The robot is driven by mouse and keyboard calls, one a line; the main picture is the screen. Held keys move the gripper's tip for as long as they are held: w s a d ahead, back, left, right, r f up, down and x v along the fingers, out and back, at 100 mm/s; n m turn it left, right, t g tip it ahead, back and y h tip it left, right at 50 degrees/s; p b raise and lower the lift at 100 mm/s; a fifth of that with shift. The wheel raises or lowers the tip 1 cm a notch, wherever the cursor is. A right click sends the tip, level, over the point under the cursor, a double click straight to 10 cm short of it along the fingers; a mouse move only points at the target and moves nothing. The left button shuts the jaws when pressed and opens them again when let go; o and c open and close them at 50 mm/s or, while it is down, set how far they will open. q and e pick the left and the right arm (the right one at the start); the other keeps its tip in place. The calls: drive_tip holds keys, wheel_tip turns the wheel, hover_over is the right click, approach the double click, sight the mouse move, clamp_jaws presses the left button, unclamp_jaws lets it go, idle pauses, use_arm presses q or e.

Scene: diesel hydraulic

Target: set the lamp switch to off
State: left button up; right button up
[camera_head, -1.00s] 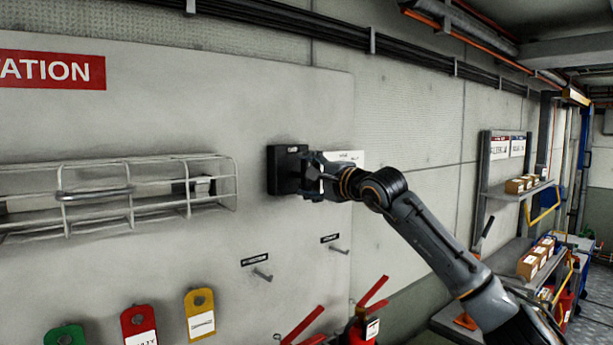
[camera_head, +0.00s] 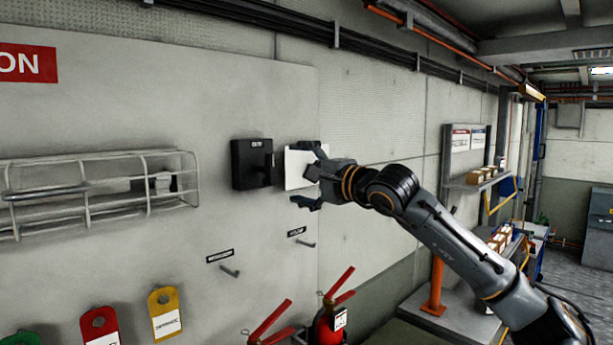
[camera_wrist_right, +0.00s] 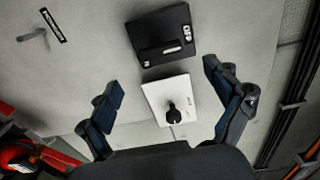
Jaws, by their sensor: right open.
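A white plate (camera_head: 297,168) with a round black knob is on the grey panel; the wrist view shows the plate (camera_wrist_right: 157,92) and its knob (camera_wrist_right: 173,114) clearly. Left of it is a black box (camera_head: 251,164) with a dark lever and a small label; it is also in the wrist view (camera_wrist_right: 160,32). The labels are too small to tell which is the lamp switch. My right gripper (camera_head: 304,175) is open and empty in front of the white plate. In the wrist view its fingers (camera_wrist_right: 163,86) spread either side of the plate, apart from the knob. My left gripper is out of view.
A wire rack (camera_head: 95,190) is at left on the panel. Hooks (camera_head: 230,271) and coloured tags (camera_head: 165,314) hang below. Red-handled items (camera_head: 270,325) and a red extinguisher (camera_head: 330,325) stand below my arm. Shelves with boxes (camera_head: 482,175) are at right.

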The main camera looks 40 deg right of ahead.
drive_tip(key=shift+s, duration=1.35)
drive_tip(key=shift+f, duration=0.1)
